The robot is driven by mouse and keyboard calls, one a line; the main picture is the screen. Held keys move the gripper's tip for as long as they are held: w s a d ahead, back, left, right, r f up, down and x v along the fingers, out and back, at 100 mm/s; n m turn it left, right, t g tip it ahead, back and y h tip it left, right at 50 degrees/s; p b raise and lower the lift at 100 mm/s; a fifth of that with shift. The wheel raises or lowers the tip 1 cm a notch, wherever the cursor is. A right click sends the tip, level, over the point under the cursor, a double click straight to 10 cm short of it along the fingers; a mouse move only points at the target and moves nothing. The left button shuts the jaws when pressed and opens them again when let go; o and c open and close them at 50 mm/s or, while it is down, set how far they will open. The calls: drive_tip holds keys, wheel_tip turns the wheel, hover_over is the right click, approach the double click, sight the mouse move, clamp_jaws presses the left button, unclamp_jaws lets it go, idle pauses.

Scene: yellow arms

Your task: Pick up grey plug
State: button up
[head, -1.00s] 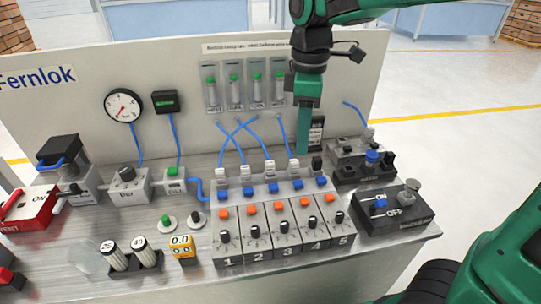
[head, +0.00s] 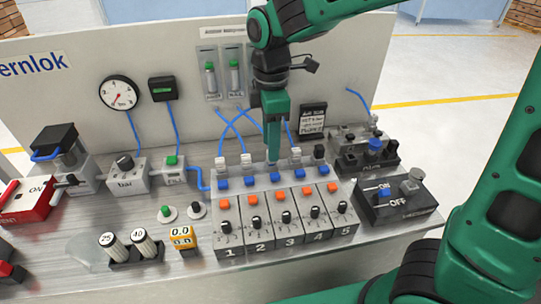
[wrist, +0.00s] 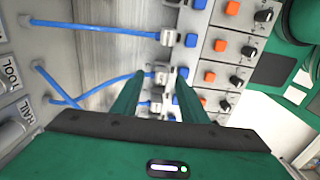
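Light grey plug-like fittings with blue tubes stand in a row along the back of the valve block, such as one (head: 246,160) and another (head: 220,163). A darker one (head: 318,152) stands at the row's right end. I cannot tell for sure which is the grey plug. My gripper (head: 273,158) points down at this row, hiding part of it. In the wrist view my gripper (wrist: 158,76) is open, with a grey fitting (wrist: 162,78) showing between its fingertips and nothing clearly held.
The numbered valve block (head: 283,230) has blue and orange buttons and black knobs. A black ON/OFF box (head: 405,208) with a grey knob (head: 411,184) is on the right. A panel with a gauge (head: 121,94) stands behind. Blue tubes (head: 240,128) cross near my gripper.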

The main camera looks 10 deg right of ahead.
drive_tip(key=shift+f, duration=1.6)
clamp_jaws()
wheel_tip(320, 180, up, 4)
drive_tip(key=shift+r, duration=0.25)
drive_tip(key=s+a+r, duration=0.3)
drive_tip(key=a+r, duration=0.3)
drive_tip(key=a, duration=0.5)
drive_tip(key=shift+a+r, duration=0.15)
drive_tip(key=shift+r, duration=0.15)
